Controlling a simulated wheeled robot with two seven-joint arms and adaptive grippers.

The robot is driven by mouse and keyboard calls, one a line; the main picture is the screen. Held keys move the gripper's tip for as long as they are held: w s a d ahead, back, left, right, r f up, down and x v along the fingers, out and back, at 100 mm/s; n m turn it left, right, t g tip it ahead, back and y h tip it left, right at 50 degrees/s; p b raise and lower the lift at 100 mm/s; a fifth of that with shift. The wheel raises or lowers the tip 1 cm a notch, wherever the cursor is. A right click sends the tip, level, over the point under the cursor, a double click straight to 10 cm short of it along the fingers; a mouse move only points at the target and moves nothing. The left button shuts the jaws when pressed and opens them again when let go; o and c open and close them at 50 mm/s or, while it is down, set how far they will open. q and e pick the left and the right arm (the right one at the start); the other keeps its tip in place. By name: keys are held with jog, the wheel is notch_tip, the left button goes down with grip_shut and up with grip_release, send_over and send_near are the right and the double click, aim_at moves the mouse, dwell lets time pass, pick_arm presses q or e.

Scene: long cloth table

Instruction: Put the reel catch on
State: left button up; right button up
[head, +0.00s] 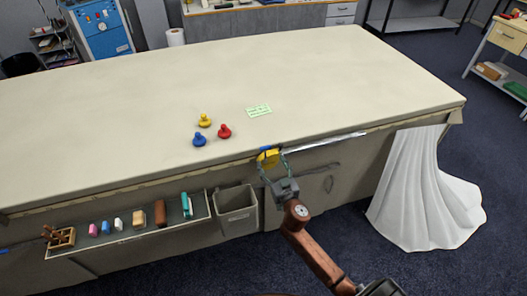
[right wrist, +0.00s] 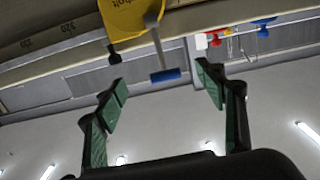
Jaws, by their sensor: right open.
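The reel catch appears to be a yellow plate (head: 271,156) on the table's front edge with a grey lever and a blue grip (head: 265,148). In the right wrist view the yellow plate (right wrist: 122,18) bears lettering that seems to end in "bolt". There the lever's blue grip (right wrist: 165,75) shows between the fingertips, apart from both pads as far as I can tell. My right gripper (head: 271,162) is open and empty, right at the catch, partly covering it in the head view. My left gripper is not in view.
Yellow (head: 205,121), blue (head: 199,139) and red (head: 224,131) knobbed pieces stand on the cloth table (head: 330,90), with a green card (head: 259,111) nearby. A shelf of small blocks (head: 160,213) and a grey bin (head: 236,208) hang on the front. The tabletop is mostly clear.

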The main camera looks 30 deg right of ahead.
aim_at(266, 149)
jog(key=w, duration=0.2)
jog(key=w+d+r, duration=0.1)
jog(key=w, duration=0.2)
jog(key=w+r, duration=0.1)
jog(key=w, duration=0.1)
jog(key=shift+w+d, duration=0.25)
jog(key=shift+w, duration=0.15)
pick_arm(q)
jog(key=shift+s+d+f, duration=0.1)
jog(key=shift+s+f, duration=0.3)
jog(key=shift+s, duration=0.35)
pick_arm(e)
jog(key=shift+t, duration=0.3)
jog(key=c, duration=1.7)
pick_arm(q)
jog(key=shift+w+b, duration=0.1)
jog(key=shift+b, duration=0.2)
